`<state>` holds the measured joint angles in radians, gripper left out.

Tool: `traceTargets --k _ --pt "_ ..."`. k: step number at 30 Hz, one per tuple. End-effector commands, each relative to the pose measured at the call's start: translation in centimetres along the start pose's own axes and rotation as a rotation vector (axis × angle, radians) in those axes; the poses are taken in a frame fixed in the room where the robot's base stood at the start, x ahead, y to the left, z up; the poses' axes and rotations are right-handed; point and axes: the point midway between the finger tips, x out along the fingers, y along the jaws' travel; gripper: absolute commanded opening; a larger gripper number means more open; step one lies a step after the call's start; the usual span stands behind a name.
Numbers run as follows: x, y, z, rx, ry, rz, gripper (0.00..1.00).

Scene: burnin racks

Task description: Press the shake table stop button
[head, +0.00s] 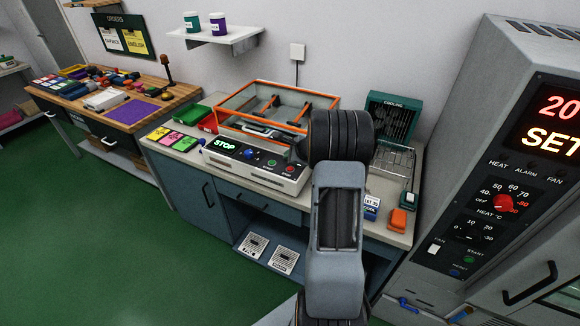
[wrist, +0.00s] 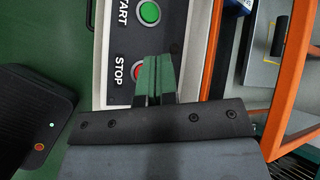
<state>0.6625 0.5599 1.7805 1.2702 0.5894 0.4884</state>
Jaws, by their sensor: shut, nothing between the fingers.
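The shake table's control panel (head: 255,165) is on the front of the orange-framed machine on the bench, with a lit display (head: 224,143) reading STOP. In the wrist view the red stop button (wrist: 137,72) sits beside its STOP label (wrist: 118,71), partly covered by my fingers. The green start button (wrist: 149,12) shows above it in that picture. My gripper (wrist: 157,62) is shut and empty, its green fingertips over the panel beside the red button. I cannot tell whether they touch it. In the head view my arm hides the gripper.
The orange guard frame (wrist: 286,75) stands close to the right of my fingers in the wrist view. On the bench are coloured cards (head: 172,138), a cooling rack (head: 390,118) and an orange block (head: 397,219). An oven with a red display (head: 535,130) stands at right.

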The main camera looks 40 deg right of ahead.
Motion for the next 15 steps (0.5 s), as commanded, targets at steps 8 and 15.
traceTargets --k 8,15 --pt "-1.9 -1.4 1.4 0.000 0.000 0.000 0.00" --pt "-1.8 -1.3 1.4 0.000 0.000 0.000 0.00"
